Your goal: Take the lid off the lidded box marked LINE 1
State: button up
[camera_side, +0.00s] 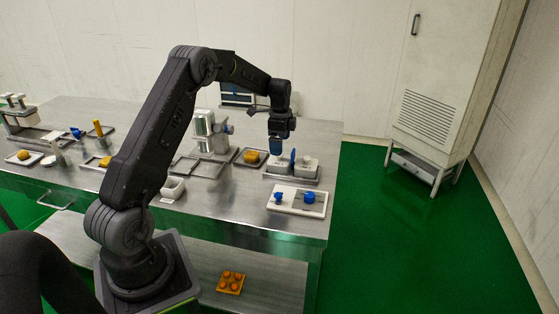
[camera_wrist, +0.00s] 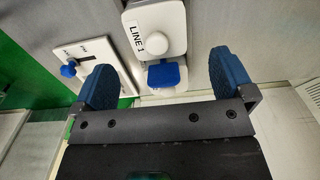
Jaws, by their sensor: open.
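The lidded box marked LINE 1 (camera_wrist: 160,20) shows in the wrist view, top centre, with a round white knob (camera_wrist: 147,43) on its white lid. The lid is on the box. My gripper (camera_wrist: 165,78) has its two blue fingers wide apart with nothing between them touching either one; the knob lies beyond them. In the side view my gripper (camera_side: 277,147) is low over a pair of white boxes (camera_side: 308,166) on a metal tray. The label is not readable there, and my gripper partly hides the left box.
A blue piece (camera_wrist: 163,75) stands next to the lidded box, close to the space between my fingers. A white panel (camera_side: 297,201) with blue knobs lies near the table's front edge. A tray with an orange-yellow lump (camera_side: 251,156) is left of the boxes.

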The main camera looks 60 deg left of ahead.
aim_at(280, 158)
notch_tip(280, 158, down, 5)
jog(key=shift+s+d+f, duration=0.1)
jog(key=shift+s, duration=0.05)
jog(key=c, duration=0.9)
